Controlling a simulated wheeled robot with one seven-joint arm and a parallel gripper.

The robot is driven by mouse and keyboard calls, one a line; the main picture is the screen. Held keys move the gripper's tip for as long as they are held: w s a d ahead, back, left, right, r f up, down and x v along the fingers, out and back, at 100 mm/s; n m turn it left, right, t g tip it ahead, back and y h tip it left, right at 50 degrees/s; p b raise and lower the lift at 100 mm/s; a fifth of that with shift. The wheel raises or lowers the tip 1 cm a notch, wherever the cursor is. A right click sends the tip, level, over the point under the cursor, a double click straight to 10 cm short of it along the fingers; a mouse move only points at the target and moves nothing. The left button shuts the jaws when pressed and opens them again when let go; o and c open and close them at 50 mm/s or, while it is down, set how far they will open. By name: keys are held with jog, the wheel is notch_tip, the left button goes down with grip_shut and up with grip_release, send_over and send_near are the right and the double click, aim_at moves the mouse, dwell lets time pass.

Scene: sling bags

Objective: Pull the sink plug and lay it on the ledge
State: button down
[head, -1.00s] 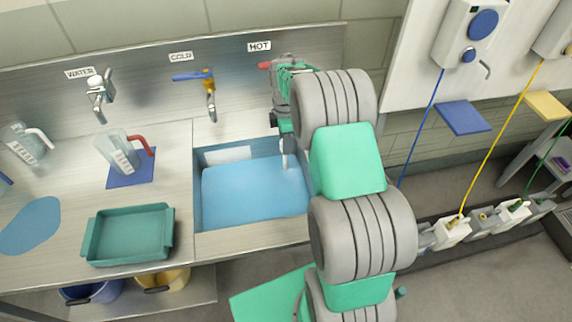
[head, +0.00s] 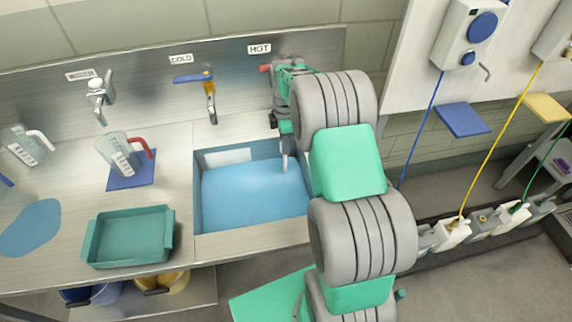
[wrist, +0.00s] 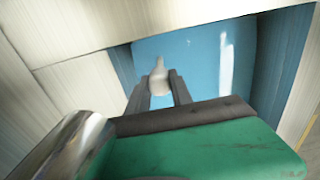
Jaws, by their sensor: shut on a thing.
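The sink (head: 198,205) holds blue water. A pale grey upright plug stem (head: 285,160) stands at its right rear, with its lower end in the water. In the wrist view, the pale, narrow-topped plug (wrist: 158,76) sits between the two dark fingers of my gripper (wrist: 160,88). The gripper is shut on it over the blue water. In the head view, my gripper (head: 284,136) is mostly hidden behind my arm at the sink's rear right. The plug's foot is hidden. The steel ledge (head: 228,129) behind the sink is bare.
The cold tap (head: 210,100) hangs behind the sink, and the hot tap's red handle (head: 265,69) shows beside my wrist. A teal tray (head: 130,236), a red-handled jug (head: 118,155) and a blue patch (head: 30,228) occupy the left counter.

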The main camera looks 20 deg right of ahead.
jog(key=shift+r+p, duration=1.25)
jog(key=shift+r, duration=1.3)
jog(key=shift+r+p, duration=1.1)
jog(key=shift+r, duration=0.95)
